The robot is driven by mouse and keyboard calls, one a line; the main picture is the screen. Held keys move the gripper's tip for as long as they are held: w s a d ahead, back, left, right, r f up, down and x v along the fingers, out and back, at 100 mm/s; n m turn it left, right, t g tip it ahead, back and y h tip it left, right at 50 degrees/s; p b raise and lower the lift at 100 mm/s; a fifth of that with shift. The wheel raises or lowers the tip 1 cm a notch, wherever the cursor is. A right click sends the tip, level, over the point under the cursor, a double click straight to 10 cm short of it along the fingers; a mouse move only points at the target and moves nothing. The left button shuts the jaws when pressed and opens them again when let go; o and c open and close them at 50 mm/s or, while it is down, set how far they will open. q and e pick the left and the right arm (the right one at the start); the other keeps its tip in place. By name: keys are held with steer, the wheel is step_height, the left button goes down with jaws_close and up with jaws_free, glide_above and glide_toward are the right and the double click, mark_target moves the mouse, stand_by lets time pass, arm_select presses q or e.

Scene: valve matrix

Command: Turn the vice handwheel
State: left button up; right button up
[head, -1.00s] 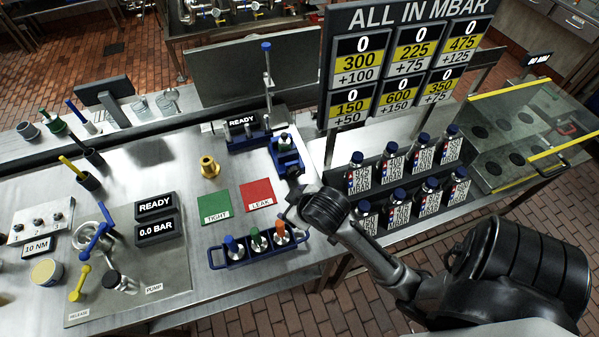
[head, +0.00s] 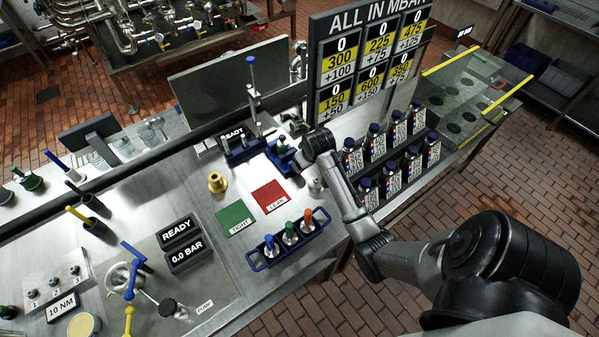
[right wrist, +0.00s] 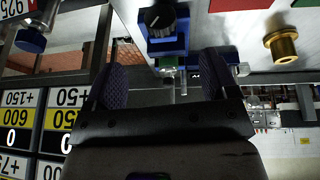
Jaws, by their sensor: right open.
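The blue vice (head: 283,150) stands on the steel bench beside the red LEAK mat. In the right wrist view the vice (right wrist: 168,46) shows at top centre, with a black ribbed handwheel (right wrist: 160,19) bearing a white mark. In the head view, my right wrist hides the handwheel side of the vice. My left gripper is not in view.
The brass fitting (head: 217,182), green mat (head: 235,218), red mat (head: 270,197) and blue valve rack (head: 262,262) are nearby. Labelled bottles (head: 373,143) stand in rows right of my forearm.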

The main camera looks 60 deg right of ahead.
steer(key=b+x, duration=0.1)
steer(key=x, duration=1.1)
steer(key=shift+w+f, duration=0.1)
steer(key=shift+f, duration=0.2)
steer(key=c, duration=0.9)
steer(key=shift+d+r+t+y+p, duration=0.15)
steer(key=shift+t+y+p, duration=0.15)
steer(key=shift+y+p, duration=0.45)
steer(key=shift+c, duration=0.2)
steer(key=shift+y, duration=0.35)
steer(key=shift+f+m+t+y, duration=0.25)
steer(key=shift+m+t+y, duration=0.2)
steer(key=shift+y, duration=0.35)
